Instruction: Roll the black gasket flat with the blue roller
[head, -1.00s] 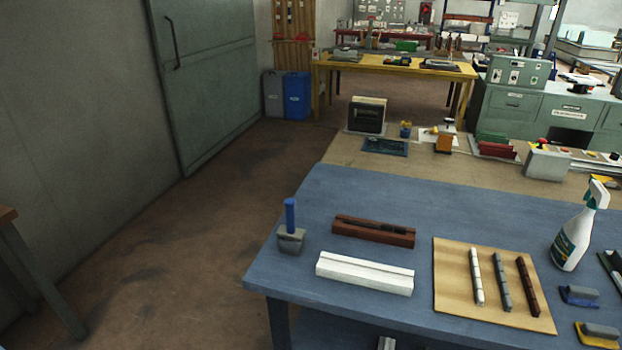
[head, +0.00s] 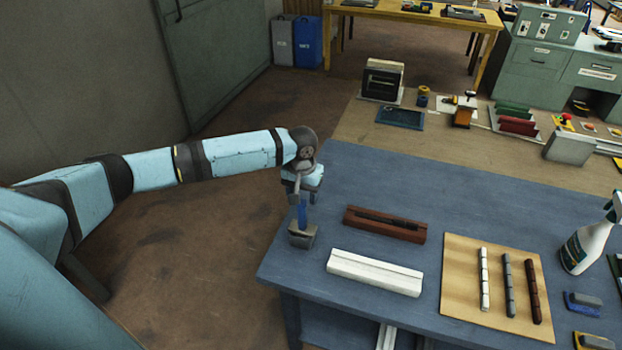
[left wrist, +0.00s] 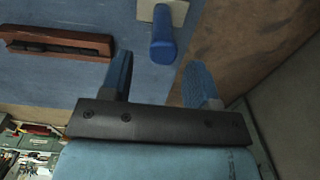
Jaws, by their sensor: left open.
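The blue roller (head: 302,215) shows a blue upright handle, its lower end in a grey block at the table's left edge. In the left wrist view the roller handle (left wrist: 163,40) lies just beyond the fingertips, roughly in line with the gap. A black strip, apparently the gasket (head: 388,223), lies along a red-brown channelled block (head: 415,237); the gasket (left wrist: 62,47) also shows in the left wrist view. My left gripper (head: 303,190) is open and empty, right above the roller handle; it also shows in the left wrist view (left wrist: 159,78). My right gripper is out of view.
A white grooved block (head: 375,277) lies in front of the brown block. A wooden board (head: 460,262) carries white, grey and dark red segmented strips. A spray bottle (head: 587,245) stands at the right. The blue table's (head: 380,175) back strip is clear.

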